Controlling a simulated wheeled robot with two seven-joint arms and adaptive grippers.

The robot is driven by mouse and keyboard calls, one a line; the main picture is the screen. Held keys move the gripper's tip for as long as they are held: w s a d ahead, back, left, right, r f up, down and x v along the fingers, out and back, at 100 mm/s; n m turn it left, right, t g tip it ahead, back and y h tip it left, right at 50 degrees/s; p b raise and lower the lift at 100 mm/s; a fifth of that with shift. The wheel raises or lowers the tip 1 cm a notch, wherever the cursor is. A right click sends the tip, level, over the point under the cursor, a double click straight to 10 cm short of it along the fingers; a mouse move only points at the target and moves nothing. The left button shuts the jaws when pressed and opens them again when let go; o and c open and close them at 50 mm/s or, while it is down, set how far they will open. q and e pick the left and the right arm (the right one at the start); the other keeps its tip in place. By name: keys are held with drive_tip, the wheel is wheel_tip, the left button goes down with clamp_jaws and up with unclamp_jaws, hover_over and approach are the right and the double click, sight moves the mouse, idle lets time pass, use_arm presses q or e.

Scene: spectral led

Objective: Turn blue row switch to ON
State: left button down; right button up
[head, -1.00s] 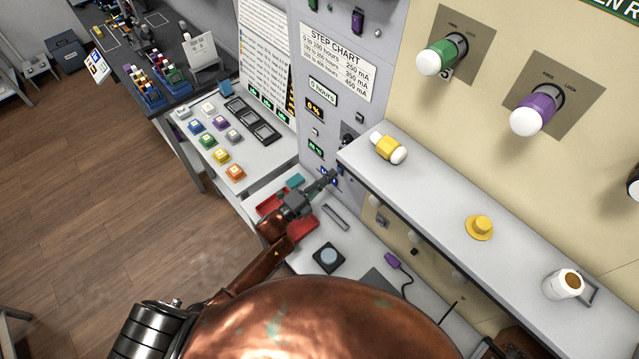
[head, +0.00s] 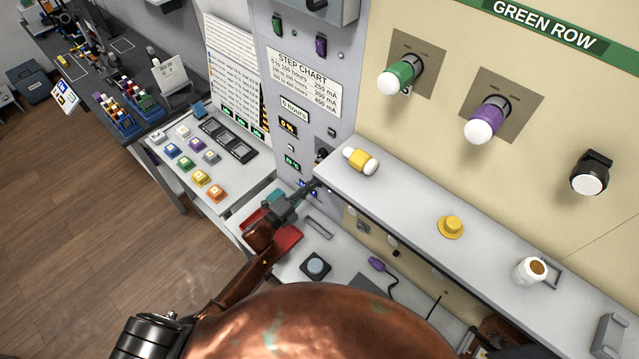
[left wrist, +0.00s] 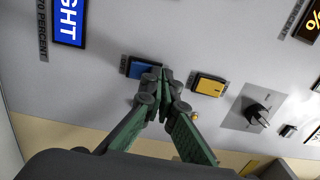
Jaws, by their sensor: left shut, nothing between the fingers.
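In the left wrist view a blue rectangular switch (left wrist: 141,68) in a dark frame sits on the grey panel (left wrist: 195,35). My left gripper (left wrist: 163,82) is shut and empty, its fingertips over the right edge of the blue switch, hiding part of it. I cannot tell whether they touch it. In the head view my left gripper (head: 312,186) reaches the low part of the grey panel, beside the end of the shelf; the blue switch is too small to make out clearly there. My right gripper is not in view.
A yellow switch (left wrist: 209,86) and a black knob (left wrist: 258,114) sit right of the blue one. A blue lit sign (left wrist: 69,20) is at upper left. The grey shelf (head: 400,205) juts out close to the gripper and carries a yellow-and-white bulb (head: 361,161).

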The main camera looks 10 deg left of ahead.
use_arm(q)
drive_tip(key=v, duration=1.2)
idle(0.8)
